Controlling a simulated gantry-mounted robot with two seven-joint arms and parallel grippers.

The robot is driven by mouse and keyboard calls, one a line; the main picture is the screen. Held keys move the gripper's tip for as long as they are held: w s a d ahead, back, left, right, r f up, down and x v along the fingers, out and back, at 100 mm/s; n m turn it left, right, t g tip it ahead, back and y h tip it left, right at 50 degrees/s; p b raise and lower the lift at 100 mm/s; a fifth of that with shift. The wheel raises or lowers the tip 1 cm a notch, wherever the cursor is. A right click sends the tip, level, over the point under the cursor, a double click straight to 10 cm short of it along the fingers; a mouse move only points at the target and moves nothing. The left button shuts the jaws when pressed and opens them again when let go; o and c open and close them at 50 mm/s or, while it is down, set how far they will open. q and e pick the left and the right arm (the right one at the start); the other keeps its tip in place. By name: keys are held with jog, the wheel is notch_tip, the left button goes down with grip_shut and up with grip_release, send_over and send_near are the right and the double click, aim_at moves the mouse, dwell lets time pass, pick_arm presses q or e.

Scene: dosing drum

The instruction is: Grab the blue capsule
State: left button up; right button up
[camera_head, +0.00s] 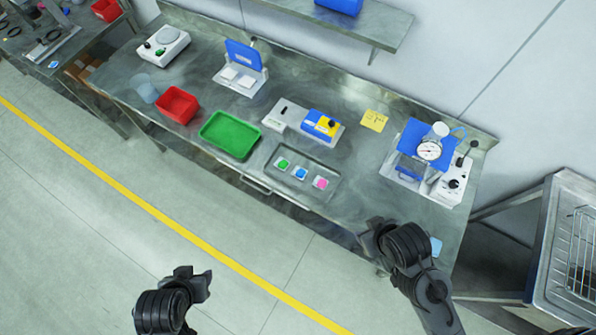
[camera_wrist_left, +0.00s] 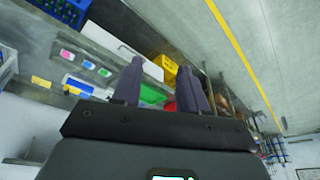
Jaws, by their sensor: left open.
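The blue capsule (camera_head: 300,173) is a small blue piece in the middle of a grey tray (camera_head: 332,178) on the steel bench. A green piece (camera_head: 283,164) is on its left and a pink piece (camera_head: 320,183) on its right. In the left wrist view the blue capsule (camera_wrist_left: 88,65) is small and distant. My left gripper (camera_head: 203,282) is over the floor in front of the bench, well away from the tray. Its two fingers (camera_wrist_left: 160,86) are apart with nothing held between them. My right gripper (camera_head: 372,232) is near the bench's front edge, right of the tray; its jaws are unclear.
A green tray (camera_head: 230,134) and a red bin (camera_head: 177,104) stand left of the grey tray. A blue-and-yellow device (camera_head: 322,124) sits behind it. A gauge machine (camera_head: 428,152) stands at the right. The floor before the bench is clear.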

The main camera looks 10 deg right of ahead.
dwell(0.4)
pick_arm(q)
jog(key=o, duration=0.8)
